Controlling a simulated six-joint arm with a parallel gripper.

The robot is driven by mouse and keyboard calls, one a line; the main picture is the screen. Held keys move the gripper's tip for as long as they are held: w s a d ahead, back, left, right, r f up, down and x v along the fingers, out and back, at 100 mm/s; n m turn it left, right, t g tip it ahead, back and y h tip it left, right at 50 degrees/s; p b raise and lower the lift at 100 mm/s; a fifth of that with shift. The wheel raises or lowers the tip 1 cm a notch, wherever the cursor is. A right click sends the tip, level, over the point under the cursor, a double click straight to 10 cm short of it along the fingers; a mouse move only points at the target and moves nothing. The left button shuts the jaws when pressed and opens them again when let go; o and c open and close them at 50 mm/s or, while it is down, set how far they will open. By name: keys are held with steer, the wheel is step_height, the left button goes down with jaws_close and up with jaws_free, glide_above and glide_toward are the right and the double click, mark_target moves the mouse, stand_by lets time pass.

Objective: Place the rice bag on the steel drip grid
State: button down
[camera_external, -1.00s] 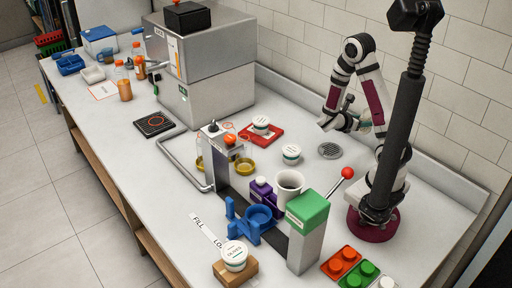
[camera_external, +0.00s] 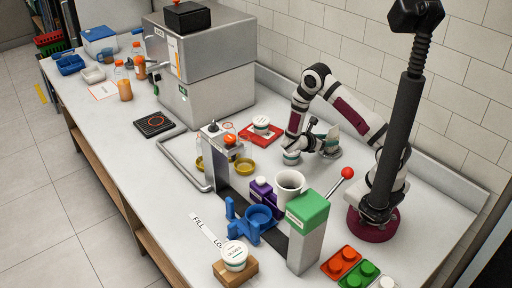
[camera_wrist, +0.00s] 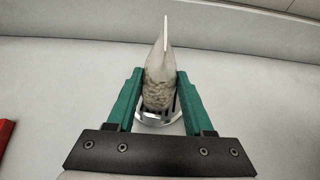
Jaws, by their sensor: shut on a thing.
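My gripper (camera_wrist: 160,100) is shut on the rice bag (camera_wrist: 160,75), with one green finger on each flank. The bag is pale and translucent, with speckled grains low down and a thin upright top seam. The round steel drip grid (camera_wrist: 153,121) shows just below the bag in the wrist view, partly covered by it. In the external view my gripper (camera_external: 328,143) is over the grid's spot and hides most of it. I cannot tell whether the bag's bottom touches the grid.
A white cup (camera_external: 289,184) and the green-topped press post (camera_external: 308,211) with a red-knobbed lever (camera_external: 347,173) stand in front. The tiled wall is behind.

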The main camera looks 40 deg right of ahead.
steer(key=shift+c, duration=1.4)
jaws_free()
steer(key=shift+f, duration=0.1)
steer(key=v, duration=1.2)
steer(key=s+d+r+m+g+y, duration=0.2)
steer(key=s+r+m+g+y, duration=0.2)
steer(key=s+r+m, duration=0.35)
steer(key=s+a+r+m+t+y, duration=0.3)
steer(key=s+a+m+y, duration=0.6)
steer(key=m, duration=0.7)
steer(key=s+r+y, duration=0.2)
steer(key=s, duration=0.2)
steer(key=shift+r+t, duration=0.4)
steer(key=shift+s+a, duration=0.1)
